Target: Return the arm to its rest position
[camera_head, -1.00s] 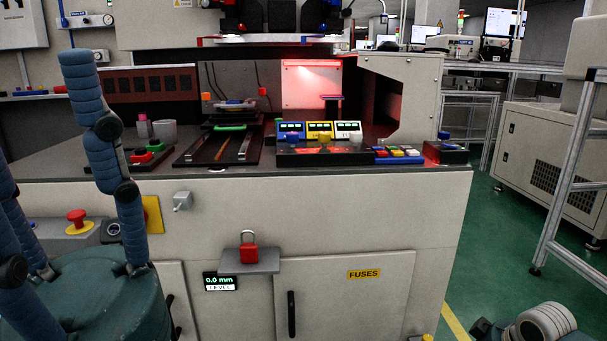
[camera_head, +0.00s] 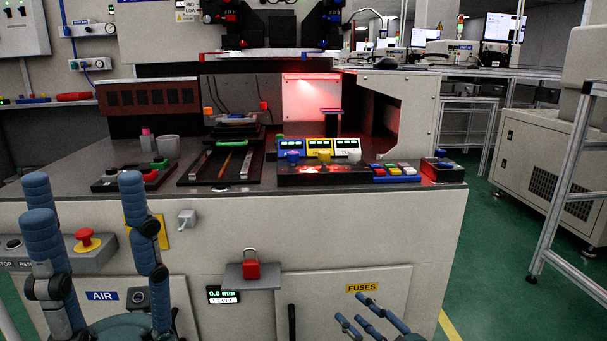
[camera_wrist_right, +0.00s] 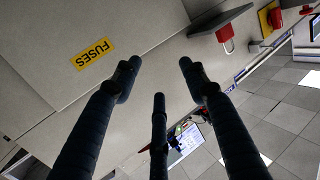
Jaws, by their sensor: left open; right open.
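My left gripper (camera_head: 85,185) is at the lower left of the head view, its blue fingers apart and pointing up. It is open and empty, in front of the bench's front panel. My right gripper (camera_head: 356,312) is low in the head view, below the FUSES label (camera_head: 361,287), with its fingers pointing up and left. In the right wrist view its dark fingers (camera_wrist_right: 158,75) are spread with nothing between them. The FUSES label (camera_wrist_right: 93,54) shows there too, upside down. The rest of the right arm is mostly out of view.
The bench (camera_head: 330,225) stands close ahead. A red padlock (camera_head: 250,268) sits on a small shelf jutting from its front. A red emergency stop (camera_head: 88,240) is near my left gripper. A metal frame (camera_head: 570,180) stands at the right; the green floor (camera_head: 505,265) before it is clear.

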